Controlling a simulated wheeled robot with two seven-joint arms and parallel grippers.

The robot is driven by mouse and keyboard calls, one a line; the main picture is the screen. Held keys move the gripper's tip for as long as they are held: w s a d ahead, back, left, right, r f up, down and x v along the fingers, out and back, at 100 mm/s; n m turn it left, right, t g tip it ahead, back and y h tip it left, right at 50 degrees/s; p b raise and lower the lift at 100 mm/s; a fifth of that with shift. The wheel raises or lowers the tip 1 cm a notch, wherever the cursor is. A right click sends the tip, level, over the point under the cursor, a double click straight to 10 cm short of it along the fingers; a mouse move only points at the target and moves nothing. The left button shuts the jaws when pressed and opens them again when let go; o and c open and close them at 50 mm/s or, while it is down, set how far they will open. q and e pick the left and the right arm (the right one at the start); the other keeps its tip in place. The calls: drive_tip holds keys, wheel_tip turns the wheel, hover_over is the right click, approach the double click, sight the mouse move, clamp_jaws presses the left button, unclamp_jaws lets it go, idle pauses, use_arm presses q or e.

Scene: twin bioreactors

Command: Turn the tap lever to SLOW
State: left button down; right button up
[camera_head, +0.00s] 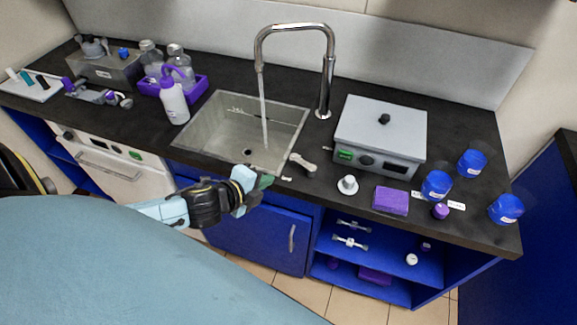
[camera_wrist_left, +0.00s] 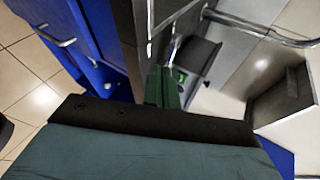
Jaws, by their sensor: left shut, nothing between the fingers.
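The tap (camera_head: 326,72) is a tall chrome arch behind the sink, and a stream of water (camera_head: 264,120) falls from its spout into the basin. A pale grey lever (camera_head: 302,163) lies at the sink's front right corner. Small white label marks (camera_head: 286,179) are close to it, too small to read. My left gripper (camera_head: 266,181) is at the sink's front edge, left of and nearer than the lever, apart from it. Its green fingers are shut and empty; they also show in the left wrist view (camera_wrist_left: 164,88). My right gripper is out of view.
The grey sink (camera_head: 212,113) is set into the black counter. Right of it stand a grey lidded box (camera_head: 375,125), a small white knob-like item (camera_head: 347,184), a purple block (camera_head: 390,200) and blue jars (camera_head: 437,184). A wash bottle (camera_head: 173,102) stands left of the sink.

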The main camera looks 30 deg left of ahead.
sight(296, 163)
use_arm(q)
drive_tip(key=x, duration=0.6)
drive_tip(key=shift+w+f+b, duration=0.1)
drive_tip(key=shift+w+b, duration=0.1)
drive_tip(key=shift+b, duration=0.15)
drive_tip(key=shift+w+d, duration=0.15)
drive_tip(key=shift+w, duration=0.9)
drive_tip(key=shift+w+d, duration=0.1)
drive_tip(key=shift+w, duration=0.6)
